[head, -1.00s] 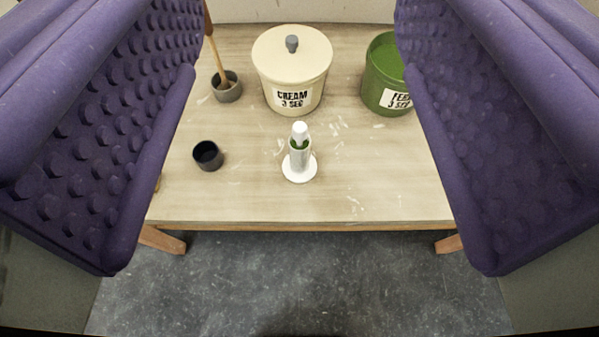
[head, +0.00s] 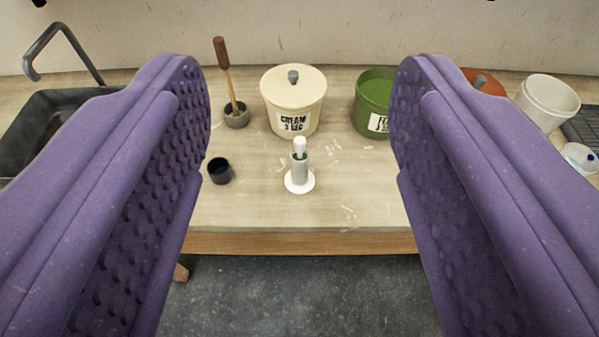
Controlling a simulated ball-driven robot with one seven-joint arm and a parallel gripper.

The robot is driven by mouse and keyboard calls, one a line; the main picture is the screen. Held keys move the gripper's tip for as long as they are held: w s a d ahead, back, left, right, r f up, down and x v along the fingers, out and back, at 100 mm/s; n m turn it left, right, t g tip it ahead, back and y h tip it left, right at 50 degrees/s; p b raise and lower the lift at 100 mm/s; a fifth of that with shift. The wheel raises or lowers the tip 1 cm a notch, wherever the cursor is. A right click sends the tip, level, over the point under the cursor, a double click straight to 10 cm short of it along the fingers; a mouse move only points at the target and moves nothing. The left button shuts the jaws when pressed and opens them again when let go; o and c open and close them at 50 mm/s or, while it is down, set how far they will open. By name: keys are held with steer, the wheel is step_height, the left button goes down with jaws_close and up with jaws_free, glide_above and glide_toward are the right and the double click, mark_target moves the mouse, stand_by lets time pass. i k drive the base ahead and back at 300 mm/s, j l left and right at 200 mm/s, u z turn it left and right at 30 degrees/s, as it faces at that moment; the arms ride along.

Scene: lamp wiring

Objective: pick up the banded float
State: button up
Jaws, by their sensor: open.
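The float (head: 300,147) has a white rounded top with green below it. It stands upright in a pale tube on a round white base (head: 300,182), near the front middle of the bench. The tube hides its lower part, and the band is too small to make out clearly. My gripper (head: 300,75) has two purple studded jaws, wide apart at the left and right of the picture. It is open with nothing between the jaws. The float shows in the gap, beyond and apart from them.
A lidded cream bucket (head: 292,105) stands behind the float, with a green bucket (head: 374,100) to its right. A small dark cup (head: 220,171) is at left. A sink (head: 55,115) and white bucket (head: 548,100) flank the bench (head: 345,215).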

mark_target(300, 141)
steer(key=i+j+z, duration=0.3)
steer(key=i+j, duration=0.15)
steer(key=i, duration=0.25)
steer(key=i+j+z, duration=0.3)
steer(key=i+j, duration=0.25)
steer(key=i, duration=0.05)
